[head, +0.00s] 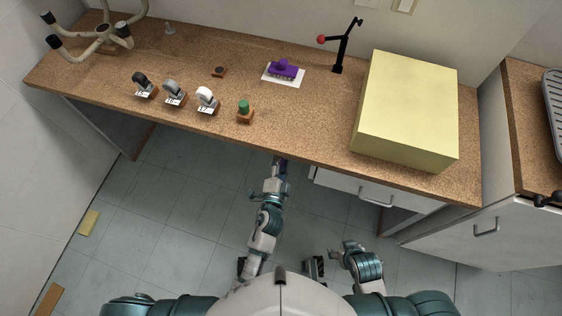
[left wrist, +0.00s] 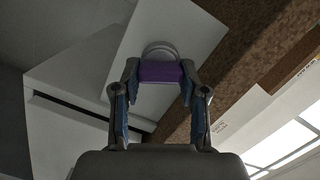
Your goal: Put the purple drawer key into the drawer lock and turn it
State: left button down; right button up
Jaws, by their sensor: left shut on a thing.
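My left gripper (head: 280,163) reaches the front edge of the worktop, left of the white drawer (head: 335,184). In the left wrist view, my left gripper (left wrist: 158,75) is shut on the purple key (left wrist: 160,73), one finger on each side. A pale grey rounded piece (left wrist: 159,48) shows just beyond the key, against a white panel (left wrist: 185,25). I cannot tell whether the key is in the lock; its far end is hidden. My right gripper (head: 350,247) is low, near my body and away from the worktop; its fingers are too small to judge.
The floor left of my left arm is mostly clear.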

pick_arm(q)
jog(key=shift+f+m+b, duration=0.1)
jog(key=shift+m+b, duration=0.3)
jog(key=shift+m, duration=0.4)
jog(key=shift+c, duration=1.2)
grip_release()
jog(key=s+a, duration=0.2)
jog(key=s, duration=0.3)
jog(key=shift+s, duration=0.35)
